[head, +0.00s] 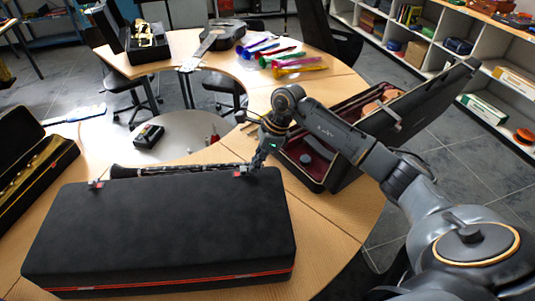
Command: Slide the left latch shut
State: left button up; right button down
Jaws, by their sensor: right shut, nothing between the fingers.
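A closed black case (160,228) with a red stripe lies on the wooden table in the foreground. Two small latches with red parts sit at its far edge, the left latch (95,184) and the right latch (240,172). Whether either latch is open or shut is too small to tell. My right gripper (256,166) is shut and empty, pointing down at the case's far right corner, beside the right latch. I cannot tell if it touches the case. The left latch is well to its left, with nothing over it. My left gripper is out of view.
A dark woodwind instrument (185,169) lies just behind the case, along its far edge. An open case with red lining (308,168) stands right, behind my right arm. Another open case (35,180) is at far left. Colourful horns (298,70) and a guitar-like instrument (212,40) lie farther back.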

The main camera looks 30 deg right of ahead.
aim_at(243, 171)
jog(key=shift+w+a, duration=0.15)
jog(key=shift+a, duration=0.15)
jog(key=shift+d, duration=0.1)
jog(key=shift+a, duration=0.2)
jog(key=shift+w+a+f+b, duration=0.1)
jog(key=shift+w+a+b, duration=0.3)
jog(key=shift+a+b, duration=0.35)
jog(key=shift+w+a, duration=0.1)
jog(key=shift+a, duration=0.1)
jog(key=shift+d, duration=0.1)
